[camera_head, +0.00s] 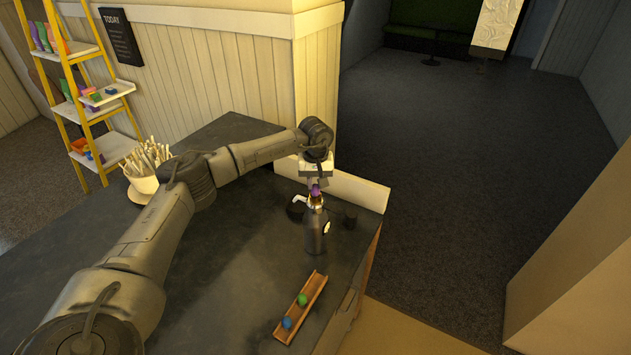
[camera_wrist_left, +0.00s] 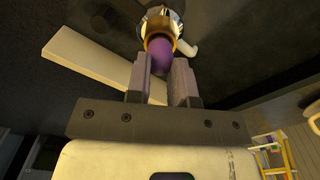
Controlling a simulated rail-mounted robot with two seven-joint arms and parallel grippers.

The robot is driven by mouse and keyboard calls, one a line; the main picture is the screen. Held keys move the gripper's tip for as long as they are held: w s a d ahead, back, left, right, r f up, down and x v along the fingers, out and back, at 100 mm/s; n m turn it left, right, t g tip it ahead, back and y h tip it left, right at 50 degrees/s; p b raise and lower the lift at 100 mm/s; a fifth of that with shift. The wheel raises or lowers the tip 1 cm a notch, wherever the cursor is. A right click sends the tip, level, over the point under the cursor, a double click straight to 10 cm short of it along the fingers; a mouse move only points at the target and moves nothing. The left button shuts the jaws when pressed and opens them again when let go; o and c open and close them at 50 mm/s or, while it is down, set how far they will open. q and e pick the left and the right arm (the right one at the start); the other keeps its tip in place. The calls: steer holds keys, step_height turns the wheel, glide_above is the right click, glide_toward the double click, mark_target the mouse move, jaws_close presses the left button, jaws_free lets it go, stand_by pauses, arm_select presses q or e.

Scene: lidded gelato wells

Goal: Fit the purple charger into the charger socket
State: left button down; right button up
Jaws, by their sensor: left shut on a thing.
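My left gripper (camera_head: 315,183) is over the counter, pointing down at the top of a dark bottle-shaped dispenser (camera_head: 315,235). It is shut on the purple charger (camera_head: 316,190), which also shows between the fingertips in the left wrist view (camera_wrist_left: 162,58). The charger's far end meets the brass-coloured ring of the charger socket (camera_wrist_left: 158,42) and looks partly inside it. How deep it sits is hidden. The dispenser stands upright, its metal head (camera_wrist_left: 160,18) beyond the ring. My right gripper is in neither view.
A wooden tray (camera_head: 314,289) with a green charger (camera_head: 302,299) and a blue charger (camera_head: 287,323) lies nearer on the counter. A small black object (camera_head: 350,215) stands right of the dispenser. A low pale panel (camera_head: 352,188) is behind; a pot of sticks (camera_head: 146,183) stands left.

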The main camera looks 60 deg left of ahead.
mark_target(315, 185)
arm_select(q)
steer(key=shift+f, duration=0.15)
steer(key=c, duration=1.5)
jaws_free()
steer(key=o, duration=0.6)
steer(key=shift+r+p, duration=1.9)
steer(key=shift+r, duration=0.65)
